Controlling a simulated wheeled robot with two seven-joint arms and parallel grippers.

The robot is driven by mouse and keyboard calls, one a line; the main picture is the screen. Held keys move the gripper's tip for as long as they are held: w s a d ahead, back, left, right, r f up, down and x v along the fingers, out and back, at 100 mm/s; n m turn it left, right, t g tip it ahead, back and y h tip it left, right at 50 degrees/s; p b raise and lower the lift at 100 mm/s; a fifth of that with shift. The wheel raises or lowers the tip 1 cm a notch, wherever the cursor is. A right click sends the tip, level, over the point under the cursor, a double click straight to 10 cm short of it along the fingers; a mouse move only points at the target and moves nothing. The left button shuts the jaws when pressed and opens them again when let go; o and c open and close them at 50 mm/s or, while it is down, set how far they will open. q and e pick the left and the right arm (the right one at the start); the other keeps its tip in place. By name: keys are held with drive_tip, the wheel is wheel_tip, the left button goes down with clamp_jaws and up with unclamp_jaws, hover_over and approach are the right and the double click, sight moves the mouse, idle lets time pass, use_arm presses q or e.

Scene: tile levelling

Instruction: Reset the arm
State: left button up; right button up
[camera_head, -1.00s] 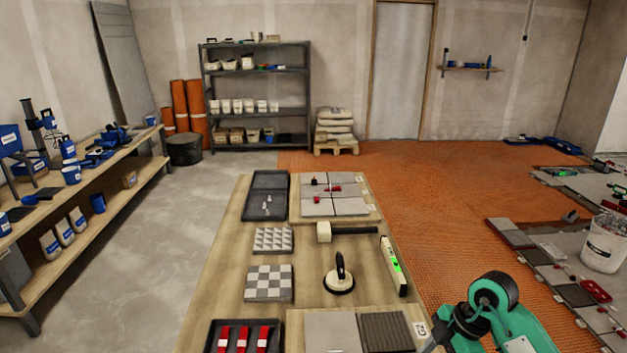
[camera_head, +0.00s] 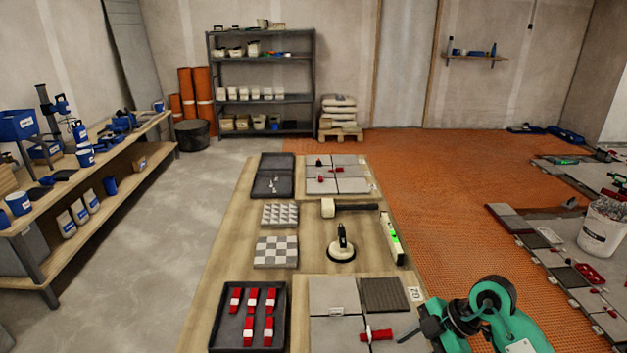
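My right arm, green and black, comes in at the lower right. Its dark gripper (camera_head: 422,325) is at the right edge of the workbench (camera_head: 225,262), beside the front tile board; whether its fingers are apart is unclear. My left gripper is out of view. On the front board, grey tiles (camera_head: 335,295) and a dark ribbed tile (camera_head: 384,294) lie together. A red piece (camera_head: 376,335) lies on the front tiles, left of the gripper and apart from it. A black tray (camera_head: 226,340) with several red wedges (camera_head: 251,300) is at the front left.
A suction cup (camera_head: 341,250), a mallet (camera_head: 345,207) and a level (camera_head: 391,238) lie mid-bench. A second tile board (camera_head: 370,188) and a dark tray (camera_head: 262,187) are at the back. A bucket (camera_head: 602,227) stands right. Grey floor (camera_head: 150,270) is clear on the left.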

drive_tip(key=s+a+r+n+t+y, duration=0.2)
drive_tip(key=a+r+t+y, duration=0.2)
drive_tip(key=a+r+y, duration=0.55)
drive_tip(key=w+d+r+m+t+h, duration=0.2)
drive_tip(key=d+r+m+t, duration=0.45)
drive_tip(key=t, duration=0.65)
drive_tip(key=s+d+f+m+g+h, duration=0.2)
drive_tip(key=d+f+m+h, duration=0.3)
drive_tip(key=f+m+h, duration=0.35)
drive_tip(key=s+d+f+m+g+h, duration=0.1)
drive_tip(key=s+d+f+m+h, duration=0.1)
drive_tip(key=d+f+m+h, duration=0.45)
drive_tip(key=s+a+f+n+g, duration=0.1)
drive_tip(key=s+a+f+g, duration=0.2)
drive_tip(key=s+f+g, duration=0.55)
drive_tip(key=s+a+f+g, duration=0.25)
drive_tip(key=s+f, duration=0.25)
drive_tip(key=s, duration=0.6)
wheel_tip(320, 180, down, 32)
drive_tip(key=g, duration=0.1)
drive_tip(key=s+d+f, duration=0.2)
drive_tip(key=s+f, duration=0.7)
drive_tip(key=s+d+f+g, duration=0.1)
drive_tip(key=s+f, duration=0.8)
drive_tip(key=s, duration=0.1)
drive_tip(key=shift+d+f+n+g, duration=0.2)
drive_tip(key=shift+d+n+g, duration=0.1)
drive_tip(key=shift+d+n, duration=0.05)
